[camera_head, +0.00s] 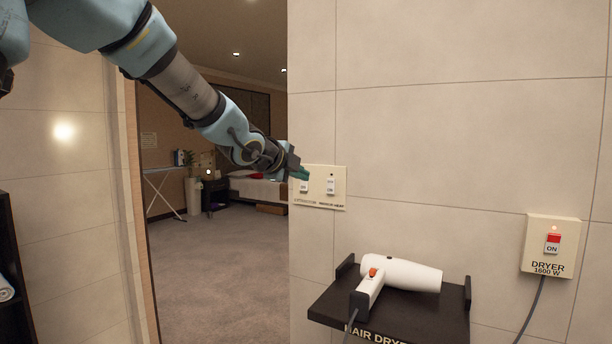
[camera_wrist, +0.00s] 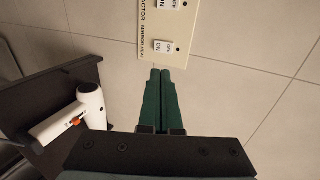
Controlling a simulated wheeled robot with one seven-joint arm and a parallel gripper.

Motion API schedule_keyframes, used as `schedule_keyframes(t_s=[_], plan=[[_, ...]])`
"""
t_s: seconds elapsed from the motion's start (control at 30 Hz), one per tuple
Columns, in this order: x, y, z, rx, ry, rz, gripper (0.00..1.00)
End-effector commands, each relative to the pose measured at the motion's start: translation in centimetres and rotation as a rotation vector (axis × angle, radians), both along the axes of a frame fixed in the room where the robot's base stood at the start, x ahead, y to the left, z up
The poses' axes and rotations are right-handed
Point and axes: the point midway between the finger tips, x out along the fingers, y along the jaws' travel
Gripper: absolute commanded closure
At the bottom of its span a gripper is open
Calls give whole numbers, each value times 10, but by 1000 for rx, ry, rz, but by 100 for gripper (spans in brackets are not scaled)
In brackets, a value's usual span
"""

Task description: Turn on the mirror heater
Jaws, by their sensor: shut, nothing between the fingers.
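A cream switch plate (camera_head: 320,200) is on the tiled wall beside the doorway and also shows in the wrist view (camera_wrist: 195,25). It has two white rockers. The one labelled mirror heat is at the right in the head view (camera_head: 331,186) and nearer my fingers in the wrist view (camera_wrist: 163,47). A small dark dot is beside it. The extractor rocker (camera_head: 304,187) is at the left. My gripper (camera_head: 302,173) has its green fingers shut and empty. In the wrist view its fingertips (camera_wrist: 160,71) point at the plate's edge nearest the mirror heat rocker; contact cannot be told.
A white hair dryer (camera_head: 405,275) lies on a black wall shelf (camera_head: 400,314) below and right of the plate. A dryer switch box (camera_head: 551,262) with a red switch and a cord is at far right. An open doorway to a carpeted room (camera_head: 215,270) is at left.

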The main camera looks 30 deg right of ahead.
Motion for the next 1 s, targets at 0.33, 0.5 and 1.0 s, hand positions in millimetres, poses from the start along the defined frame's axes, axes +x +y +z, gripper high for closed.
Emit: schedule_keyframes(t_s=[0.33, 0.5, 1.0], plan=[[-1, 0, 0, -1, 2, 0, 100], [-1, 0, -4, -54, 81, 34, 100], [-4, 1, -25, -606, 939, 366, 100]])
